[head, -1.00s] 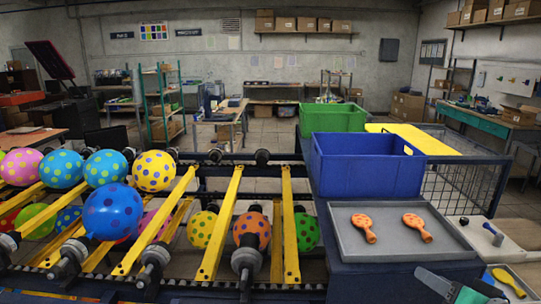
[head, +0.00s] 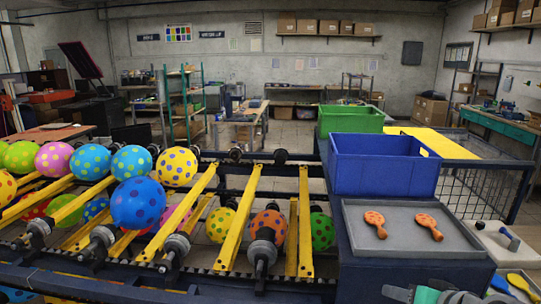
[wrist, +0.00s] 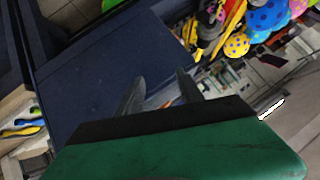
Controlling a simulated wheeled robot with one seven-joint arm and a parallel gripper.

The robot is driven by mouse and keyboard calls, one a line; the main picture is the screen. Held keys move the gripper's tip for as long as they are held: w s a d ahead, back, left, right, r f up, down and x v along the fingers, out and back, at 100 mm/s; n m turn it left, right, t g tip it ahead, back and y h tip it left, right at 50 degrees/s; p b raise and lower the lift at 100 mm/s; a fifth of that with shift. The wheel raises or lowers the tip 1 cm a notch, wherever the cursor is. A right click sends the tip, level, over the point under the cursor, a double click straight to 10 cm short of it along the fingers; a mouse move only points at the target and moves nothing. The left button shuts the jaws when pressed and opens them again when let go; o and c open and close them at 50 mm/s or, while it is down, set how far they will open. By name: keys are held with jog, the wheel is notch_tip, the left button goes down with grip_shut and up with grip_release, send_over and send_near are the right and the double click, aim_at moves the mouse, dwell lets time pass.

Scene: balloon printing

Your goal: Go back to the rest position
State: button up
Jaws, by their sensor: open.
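My gripper (wrist: 158,90) shows in the wrist view with its two dark fingers spread apart and nothing between them. Beyond the fingers are a dark blue surface (wrist: 100,65) and, at the upper right, part of the balloon rack. In the head view only part of my arm shows at the bottom right edge, and the fingers are out of sight there.
Dotted balloons (head: 137,203) sit on yellow rails at the left. A grey tray (head: 400,244) with two orange dotted paddle-shaped pieces (head: 427,227) lies at the right. Blue (head: 385,175) and green (head: 350,112) bins stand behind it. Blue and yellow tools lie at the lower right.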

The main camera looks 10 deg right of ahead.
jog(key=w+a+f+n+g, duration=0.1)
jog(key=a+f+n+g, duration=0.15)
jog(key=a, duration=0.45)
jog(key=w+a+f+n+g, duration=0.1)
jog(key=a+f+g, duration=0.15)
jog(key=a, duration=0.35)
jog(key=s+a+f+n+g, duration=0.1)
jog(key=s+a, duration=0.3)
jog(key=a, duration=0.5)
jog(key=shift+s+f+n+g+h, duration=0.2)
jog(key=shift+n+g+h, duration=0.1)
jog(key=shift+n+h, duration=0.1)
